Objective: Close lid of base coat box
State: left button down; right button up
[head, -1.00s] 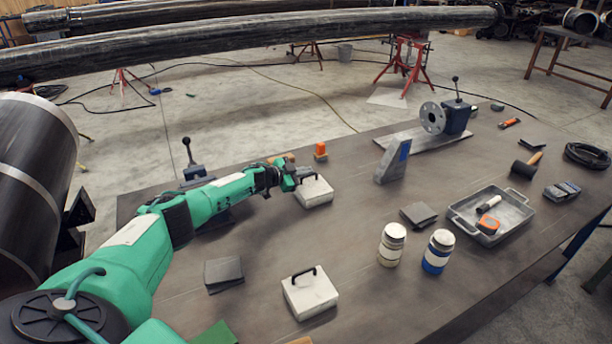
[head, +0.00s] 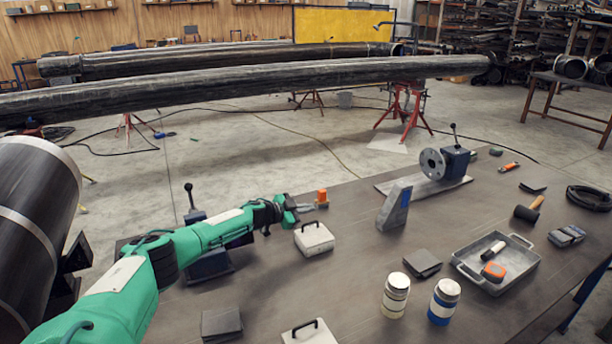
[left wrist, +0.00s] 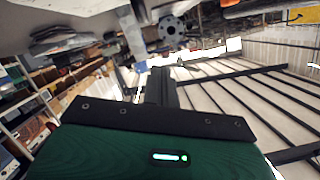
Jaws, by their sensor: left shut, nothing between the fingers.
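Two white boxes with black handles are on the table: the far box (head: 313,238) and a near box (head: 309,333), cut off by the bottom edge. I cannot read which is the base coat box. The far box's lid looks down and flat on top; the near box's top also looks flat. My left gripper (head: 303,207) is shut and empty, just beyond the far box's upper left corner and seemingly apart from it. Its dark fingers (left wrist: 161,86) show together in the left wrist view. My right gripper is out of view.
An orange-topped item (head: 322,198) stands close to my left gripper. A grey angled bracket (head: 394,208) and a flange fixture (head: 445,163) stand to the right. Two jars (head: 395,295) and a grey tray (head: 463,268) are at the front right. Table between the boxes is clear.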

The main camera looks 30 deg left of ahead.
aim_at(306, 224)
pick_arm(q)
notch_tip(306, 224, up, 16)
jog(key=shift+f, duration=0.2)
